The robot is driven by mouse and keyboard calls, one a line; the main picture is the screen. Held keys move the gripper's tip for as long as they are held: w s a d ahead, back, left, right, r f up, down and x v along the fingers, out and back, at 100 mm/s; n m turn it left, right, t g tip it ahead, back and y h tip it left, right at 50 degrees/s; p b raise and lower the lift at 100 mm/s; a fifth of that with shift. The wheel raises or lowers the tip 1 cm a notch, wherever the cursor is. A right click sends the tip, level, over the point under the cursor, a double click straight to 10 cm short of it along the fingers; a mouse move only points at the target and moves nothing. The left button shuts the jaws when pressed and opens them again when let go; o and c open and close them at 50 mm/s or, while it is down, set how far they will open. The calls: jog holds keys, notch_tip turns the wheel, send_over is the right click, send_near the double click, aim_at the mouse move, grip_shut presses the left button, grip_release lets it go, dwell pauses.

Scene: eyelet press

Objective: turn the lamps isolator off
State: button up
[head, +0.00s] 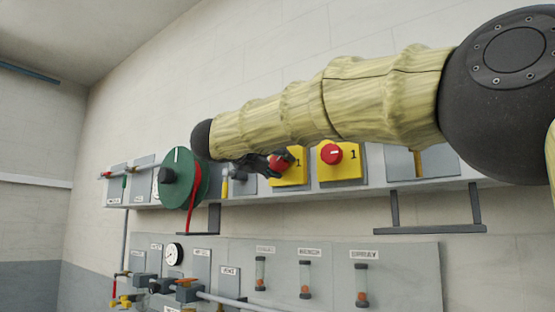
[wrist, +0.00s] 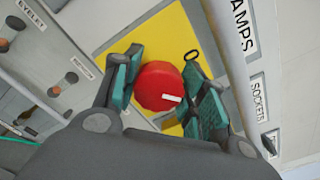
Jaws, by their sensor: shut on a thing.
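The lamps isolator is a red round knob (wrist: 158,84) on a yellow plate (wrist: 165,35). A label whose visible letters read "AMPS" (wrist: 241,28) is beside it in the wrist view. A short white mark shows on the knob's lower right in that view. My gripper (wrist: 165,78) has one finger on each side of the knob and is shut on it. In the head view my gripper (head: 270,163) reaches the left of two yellow isolators, partly covering its red knob (head: 284,162). A "1" is printed right of this knob.
A second red knob (head: 331,154) on yellow stands close to the right, its white mark roughly horizontal. A green reel (head: 178,180) with a red strap is to the left. A lower panel (head: 410,275) holds gauges and tubes. A "SOCKETS" label (wrist: 259,98) shows too.

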jog(key=n+p, duration=0.2)
jog(key=n, duration=0.2)
jog(key=shift+r+n, duration=0.1)
jog(key=shift+n, duration=0.2)
jog(key=shift+f+n+p, duration=0.15)
jog(key=shift+n+p, duration=0.6)
jog(key=shift+n, duration=0.5)
jog(key=shift+f+n+p, duration=0.1)
jog(key=shift+n+p, duration=0.6)
jog(key=shift+n, duration=0.55)
jog(key=o, duration=1)
jog(key=shift+a, duration=0.1)
jog(key=v, duration=1.1)
jog(key=shift+s+a, duration=0.2)
jog(key=shift+s, duration=0.15)
